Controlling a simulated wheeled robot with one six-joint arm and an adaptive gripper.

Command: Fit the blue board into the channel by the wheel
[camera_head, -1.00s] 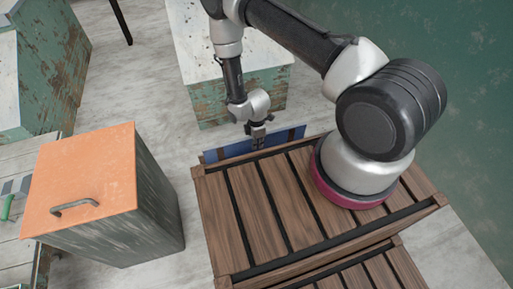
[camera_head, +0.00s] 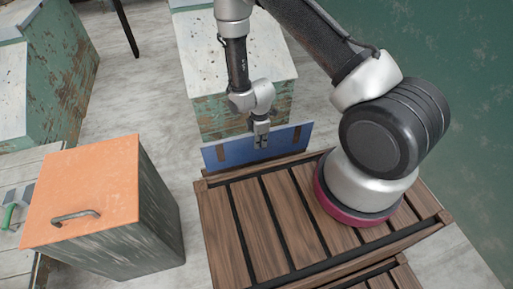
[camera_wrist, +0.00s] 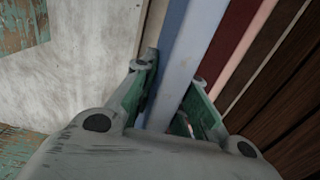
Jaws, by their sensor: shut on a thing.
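The blue board (camera_head: 238,152) stands on its long edge, roughly upright, just beyond the far edge of the slatted wooden deck that carries my arm. It has a dark brown strip near each end. My gripper (camera_head: 261,140) is shut on its top edge near the middle, fingers pointing down. In the wrist view, the board (camera_wrist: 190,50) runs between the two green fingers (camera_wrist: 170,105). Its lower part is hidden behind the deck's edge. I cannot make out the channel or the wheel in either view.
A pale-topped, peeling green cabinet (camera_head: 222,118) stands just behind the board. A bin with an orange lid (camera_head: 95,185) and handle stands to the left. More worn green furniture (camera_head: 62,85) is at the far left. Pale floor (camera_head: 150,100) lies open between.

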